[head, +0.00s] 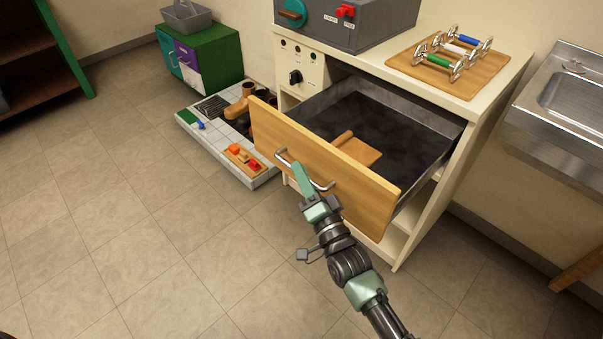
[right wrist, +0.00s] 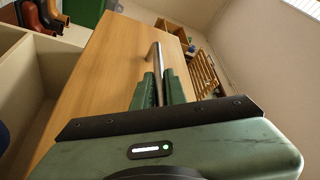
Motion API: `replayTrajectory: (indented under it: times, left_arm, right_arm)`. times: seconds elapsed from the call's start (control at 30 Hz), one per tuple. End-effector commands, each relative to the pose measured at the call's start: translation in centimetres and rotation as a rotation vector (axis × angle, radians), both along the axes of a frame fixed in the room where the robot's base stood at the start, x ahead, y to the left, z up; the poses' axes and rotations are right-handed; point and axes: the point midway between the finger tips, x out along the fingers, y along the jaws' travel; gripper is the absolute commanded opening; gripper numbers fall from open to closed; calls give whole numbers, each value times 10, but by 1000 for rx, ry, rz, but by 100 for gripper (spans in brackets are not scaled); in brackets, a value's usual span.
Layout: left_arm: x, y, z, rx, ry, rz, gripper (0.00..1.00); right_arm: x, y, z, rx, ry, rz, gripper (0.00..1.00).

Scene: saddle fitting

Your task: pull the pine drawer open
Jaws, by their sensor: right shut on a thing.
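The pine drawer (head: 325,162) stands pulled well out of the cream cabinet (head: 455,140), its dark inside showing. A wooden piece (head: 359,149) lies in it behind the front. The drawer front carries a metal bar handle (head: 322,186). My right gripper (head: 292,166) is at this handle, shut on it near its left part. In the right wrist view the green fingers (right wrist: 160,88) close around the metal bar (right wrist: 157,58), with the pine front (right wrist: 105,65) beside them. My left gripper is not in view.
A grey box with a turquoise dial (head: 345,22) and a wooden board with metal-ended rollers (head: 450,65) stand on the cabinet top. A low tiled platform (head: 222,140) with several items lies left of the drawer. A steel sink (head: 560,105) is at right. The floor in front is clear.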

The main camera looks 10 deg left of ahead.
Motion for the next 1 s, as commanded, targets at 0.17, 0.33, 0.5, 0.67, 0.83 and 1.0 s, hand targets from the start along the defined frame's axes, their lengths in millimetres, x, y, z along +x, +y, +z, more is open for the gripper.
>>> replayTrajectory:
  times: [0.17,0.33,0.5,0.67,0.83,1.0]
  left_arm:
    - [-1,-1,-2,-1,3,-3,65]
    - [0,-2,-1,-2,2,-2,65]
    - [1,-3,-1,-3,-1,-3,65]
    - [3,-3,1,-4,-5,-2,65]
    - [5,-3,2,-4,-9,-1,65]
    - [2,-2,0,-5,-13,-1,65]
  right_arm:
    - [0,-1,0,0,-2,-1,0]
    - [0,-1,0,1,-1,-1,0]
    - [0,-1,0,1,-1,-1,22]
    - [0,0,0,1,-1,0,22]
    - [-3,-3,-1,0,0,-1,22]
    - [-24,-17,-7,-2,2,-1,22]
